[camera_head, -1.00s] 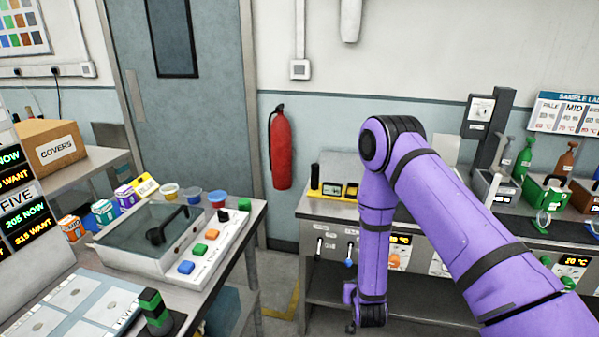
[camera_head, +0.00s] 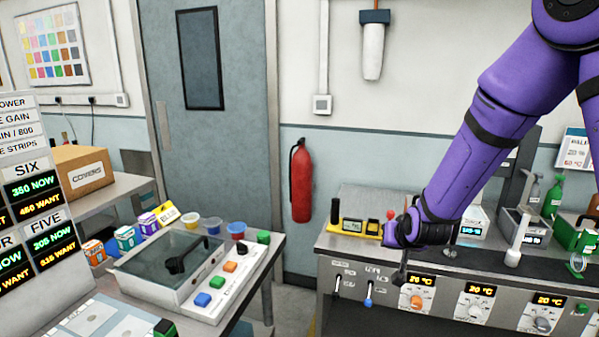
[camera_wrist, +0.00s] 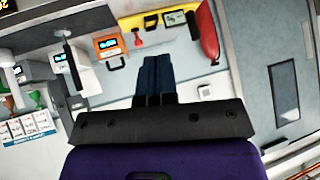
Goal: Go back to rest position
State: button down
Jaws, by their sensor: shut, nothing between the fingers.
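My gripper (camera_head: 399,281) is at the end of my purple arm, in front of the bench at the right of the head view. It points down and is small and dark there. In the wrist view its two dark fingers (camera_wrist: 154,75) lie side by side, closed together with nothing held. My arm's elbow is up at the top right of the head view, and the forearm slopes down left to the wrist.
The right bench (camera_head: 345,262) carries knobs, temperature displays and bottles. A left table holds a glass-lidded tray (camera_head: 160,262), a button strip (camera_head: 216,290) and cups. A red fire extinguisher (camera_head: 301,182) hangs between them. A panel board (camera_head: 30,215) stands at far left.

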jog(key=s+d+r, duration=0.2)
jog(key=s+r, duration=0.4)
jog(key=r, duration=0.4)
jog(key=s+d+r+g, duration=0.1)
jog(key=s+r, duration=0.3)
jog(key=s, duration=0.5)
jog(key=s+d+r+n+g, duration=0.1)
jog(key=s+r, duration=0.3)
jog(key=s, duration=0.5)
jog(key=s+d+r+g, duration=0.1)
jog(key=s+d+r, duration=0.1)
jog(key=s+r, duration=0.3)
jog(key=s, duration=0.4)
jog(key=shift+s+d+n+g+h, duration=0.3)
jog(key=shift+s+g, duration=0.1)
